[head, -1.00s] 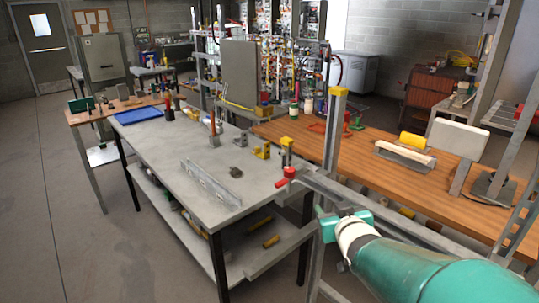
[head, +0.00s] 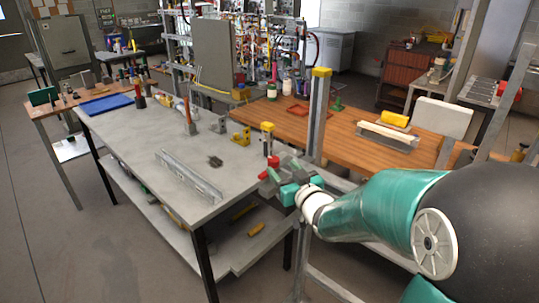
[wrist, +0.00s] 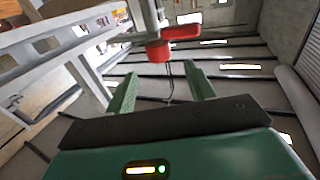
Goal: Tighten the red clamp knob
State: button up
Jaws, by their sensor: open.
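The red clamp knob (wrist: 158,50) shows in the wrist view just beyond my fingertips, near the middle of the gap. A red lever-like piece (wrist: 181,32) sits beside it on a grey metal post. In the head view, red parts of the clamp (head: 273,161) show at the near corner of the grey table, partly hidden by my gripper (head: 275,179). My gripper (wrist: 157,78) is open, with its two green fingers apart and nothing held. A thin bent rod hangs below the knob between the fingers. I cannot tell whether the fingers touch the knob.
An upright metal post (head: 318,115) stands close behind my gripper. A wooden bench (head: 345,140) lies to the right. Floor at left is clear.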

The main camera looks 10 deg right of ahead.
aim_at(273, 162)
jog(key=x, duration=0.8)
jog(key=shift+w+a, duration=0.1)
jog(key=shift+w, duration=0.2)
jog(key=shift+c, duration=0.2)
jog(key=c, duration=0.9)
